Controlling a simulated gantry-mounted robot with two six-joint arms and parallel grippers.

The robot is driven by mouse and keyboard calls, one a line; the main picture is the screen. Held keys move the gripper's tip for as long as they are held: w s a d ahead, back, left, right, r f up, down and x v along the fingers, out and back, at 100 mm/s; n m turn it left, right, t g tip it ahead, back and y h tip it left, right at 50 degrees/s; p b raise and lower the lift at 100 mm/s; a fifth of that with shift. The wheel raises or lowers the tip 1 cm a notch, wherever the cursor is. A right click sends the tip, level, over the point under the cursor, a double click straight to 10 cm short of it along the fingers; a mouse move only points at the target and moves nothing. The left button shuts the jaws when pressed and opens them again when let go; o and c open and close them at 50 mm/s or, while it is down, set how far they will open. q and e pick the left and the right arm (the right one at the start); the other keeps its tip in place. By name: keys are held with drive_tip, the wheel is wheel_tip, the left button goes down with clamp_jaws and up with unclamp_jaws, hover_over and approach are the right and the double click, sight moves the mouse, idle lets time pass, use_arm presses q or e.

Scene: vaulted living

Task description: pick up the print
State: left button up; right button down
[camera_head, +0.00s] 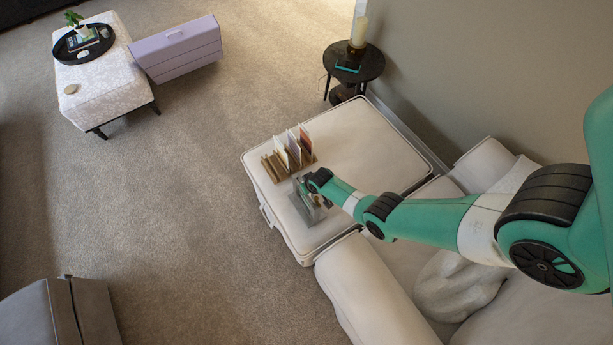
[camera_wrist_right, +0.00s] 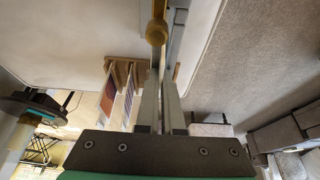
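Several thin prints (camera_head: 293,149) stand upright in a slotted wooden rack (camera_head: 272,167) on the cream ottoman-like surface. In the right wrist view, prints (camera_wrist_right: 107,96) and the rack (camera_wrist_right: 141,72) show left of the fingers. My right gripper (camera_head: 310,184) is low over the surface, just in front of the rack, at a grey stand (camera_head: 306,208). In the wrist view its two fingers (camera_wrist_right: 161,95) are close together, with a narrow gap. Something thin and seen edge-on may lie between them; I cannot tell if it is a print. My left gripper is not in view.
A round black side table (camera_head: 371,67) with a candle (camera_head: 359,30) stands behind the cream surface (camera_head: 365,150). A sofa (camera_head: 350,285) adjoins it in front. A patterned bench (camera_head: 115,84) with a black tray and a lilac box (camera_head: 178,50) stand far left. Carpet between is clear.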

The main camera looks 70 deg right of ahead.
drive_tip(key=shift+s+a+f, duration=0.1)
drive_tip(key=shift+a, duration=0.05)
wheel_tip(320, 180, up, 10)
drive_tip(key=p, duration=0.6)
drive_tip(key=shift+p, duration=0.35)
wheel_tip(320, 180, up, 19)
drive_tip(key=p, duration=1.8)
